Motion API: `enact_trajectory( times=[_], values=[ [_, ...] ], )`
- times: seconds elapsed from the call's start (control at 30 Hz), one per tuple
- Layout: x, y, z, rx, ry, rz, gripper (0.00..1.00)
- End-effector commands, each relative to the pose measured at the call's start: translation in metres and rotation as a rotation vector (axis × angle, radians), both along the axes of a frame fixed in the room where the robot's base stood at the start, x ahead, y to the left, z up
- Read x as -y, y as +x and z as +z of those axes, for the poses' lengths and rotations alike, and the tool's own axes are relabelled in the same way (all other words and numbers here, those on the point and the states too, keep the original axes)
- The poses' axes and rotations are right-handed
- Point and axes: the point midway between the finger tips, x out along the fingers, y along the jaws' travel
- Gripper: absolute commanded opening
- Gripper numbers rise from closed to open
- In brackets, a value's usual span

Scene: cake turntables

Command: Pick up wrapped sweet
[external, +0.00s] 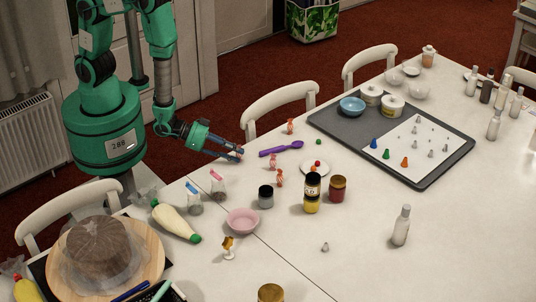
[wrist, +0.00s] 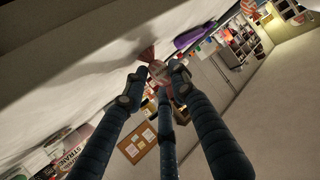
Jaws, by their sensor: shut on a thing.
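In the wrist view my gripper (wrist: 156,84) is shut on a wrapped sweet (wrist: 147,54), whose reddish flared wrapper end shows beyond the fingertips. The fingers hide much of that sweet. Other wrapped sweets in red and white stand on the table to the right of the gripper: one (external: 290,127) behind the purple spoon, and two (external: 273,160) (external: 280,178) in front of it.
A purple spoon (external: 282,148) lies just right of my gripper. A small white plate (external: 304,170), jars (external: 337,188) and a pink bowl (external: 242,221) stand nearby.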

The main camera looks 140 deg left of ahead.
Motion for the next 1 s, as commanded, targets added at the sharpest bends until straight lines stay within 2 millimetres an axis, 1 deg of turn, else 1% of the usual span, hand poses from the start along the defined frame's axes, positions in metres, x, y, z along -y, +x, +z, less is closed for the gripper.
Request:
enact_trajectory(
  times=[0.23,0.37,0.47,0.67,0.7,0.77,1.0],
  values=[
    [0.0,0.0,0.002,0.0,0.0,0.0,0.15],
    [0.0,0.0,0.008,0.001,0.001,0.0,0.15],
    [0.0,0.0,0.016,0.001,0.001,0.0,0.15],
    [0.0,0.0,0.042,0.002,0.001,0.0,0.15],
    [0.005,-0.009,0.037,-0.002,-0.001,0.0,0.15],
    [0.012,-0.021,0.037,-0.002,0.0,-0.002,0.15],
    [0.037,-0.068,0.041,-0.002,0.0,-0.002,0.15]
  ],
)
